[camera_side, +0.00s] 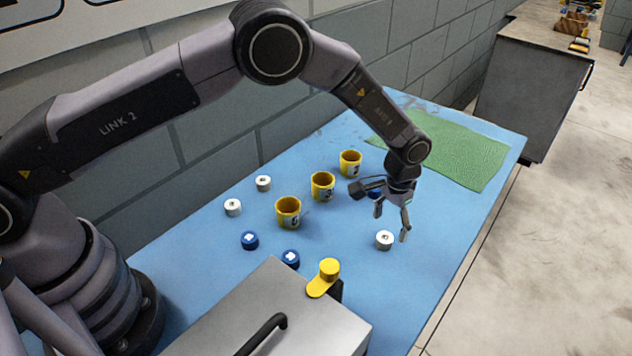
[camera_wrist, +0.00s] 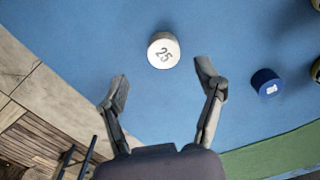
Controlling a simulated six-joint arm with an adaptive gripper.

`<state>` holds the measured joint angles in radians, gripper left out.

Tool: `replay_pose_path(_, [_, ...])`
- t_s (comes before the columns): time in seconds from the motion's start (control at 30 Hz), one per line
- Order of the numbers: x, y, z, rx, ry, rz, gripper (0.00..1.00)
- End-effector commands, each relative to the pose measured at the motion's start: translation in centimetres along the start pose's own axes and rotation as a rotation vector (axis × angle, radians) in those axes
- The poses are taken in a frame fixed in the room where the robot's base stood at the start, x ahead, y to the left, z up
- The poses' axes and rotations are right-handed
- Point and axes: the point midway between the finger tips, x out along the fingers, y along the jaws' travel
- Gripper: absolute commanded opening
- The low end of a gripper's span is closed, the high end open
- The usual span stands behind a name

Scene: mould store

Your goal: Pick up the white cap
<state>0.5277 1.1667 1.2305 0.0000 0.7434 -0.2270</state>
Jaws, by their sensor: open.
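A white cap (camera_side: 384,240) sits on the blue table top below my gripper (camera_side: 392,220). In the wrist view this white cap (camera_wrist: 163,51) shows a dark number on top, which looks like 25. It lies just beyond the open fingertips of my gripper (camera_wrist: 163,84), roughly centred between them sideways. The fingers are apart and empty, and they do not appear to touch the cap. Two more white caps (camera_side: 263,183) (camera_side: 233,207) stand at the far left, near the wall.
Three yellow cups (camera_side: 288,212) stand in a row behind my gripper. Blue caps (camera_side: 250,240) lie nearby, one beside my gripper (camera_wrist: 266,83). A green mat (camera_side: 460,155) covers the far end. A grey box (camera_side: 270,315) with a yellow piece (camera_side: 325,278) stands at the front.

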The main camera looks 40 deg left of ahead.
Motion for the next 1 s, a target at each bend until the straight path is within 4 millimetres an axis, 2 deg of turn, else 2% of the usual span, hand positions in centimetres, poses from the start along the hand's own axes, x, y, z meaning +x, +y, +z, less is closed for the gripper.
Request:
replay_pose_path(0.3, [4.5, -0.4, 0.1, 0.000, -0.002, -0.001, 0.69])
replay_pose_path(0.6, [4.9, -0.4, 0.1, 0.000, 0.000, 0.000, 0.69])
replay_pose_path(0.9, [4.9, -0.4, 0.1, 0.000, -0.001, 0.000, 0.29])
replay_pose_path(1.0, [4.9, -0.4, 0.1, 0.000, -0.001, 0.000, 0.20])
